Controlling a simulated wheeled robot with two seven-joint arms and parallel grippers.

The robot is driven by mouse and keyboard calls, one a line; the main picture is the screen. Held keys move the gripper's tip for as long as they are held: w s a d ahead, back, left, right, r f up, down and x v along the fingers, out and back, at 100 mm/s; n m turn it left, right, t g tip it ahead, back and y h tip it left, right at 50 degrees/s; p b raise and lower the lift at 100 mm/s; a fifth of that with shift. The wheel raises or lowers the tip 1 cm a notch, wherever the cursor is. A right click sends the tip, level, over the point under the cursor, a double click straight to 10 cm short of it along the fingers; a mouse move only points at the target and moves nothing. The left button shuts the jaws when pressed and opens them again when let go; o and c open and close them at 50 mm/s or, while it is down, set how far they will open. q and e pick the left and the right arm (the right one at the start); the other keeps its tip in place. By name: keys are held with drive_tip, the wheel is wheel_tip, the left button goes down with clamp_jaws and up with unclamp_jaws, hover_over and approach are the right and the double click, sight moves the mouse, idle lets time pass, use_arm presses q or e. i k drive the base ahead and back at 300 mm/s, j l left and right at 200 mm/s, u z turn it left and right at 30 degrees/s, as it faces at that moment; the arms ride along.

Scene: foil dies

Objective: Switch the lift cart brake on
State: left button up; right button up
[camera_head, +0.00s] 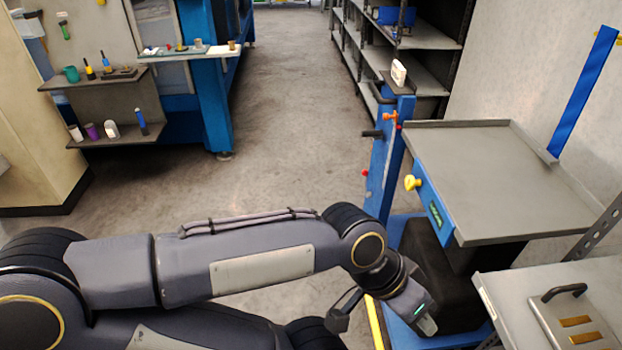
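The lift cart has a grey top plate (495,175) and a blue frame, and stands at the right. A yellow knob (411,182) sticks out from its blue front edge. Its blue upright (385,165) carries an orange part (390,117), a dark handle and a small red knob (365,173). I cannot tell which part is the brake; the cart's lower area is partly hidden by my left arm. My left gripper (385,318) is low beside the cart's blue base, its fingers spread apart with nothing seen between them. My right gripper is out of view.
A grey surface with a handled metal plate (575,320) is at the lower right. Dark shelving (430,75) stands behind the cart. Small shelves with tools and cups (105,90) are at the left. The floor (285,120) between is clear.

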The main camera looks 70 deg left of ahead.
sight(364, 172)
drive_tip(key=u, duration=1.85)
drive_tip(key=i+j+z, duration=0.1)
drive_tip(key=i+j, duration=1.25)
drive_tip(key=i+j+z, duration=0.15)
drive_tip(key=i+j, duration=1.3)
drive_tip(key=l, duration=0.3)
drive_tip(key=k+l, duration=0.15)
drive_tip(key=l, duration=0.2)
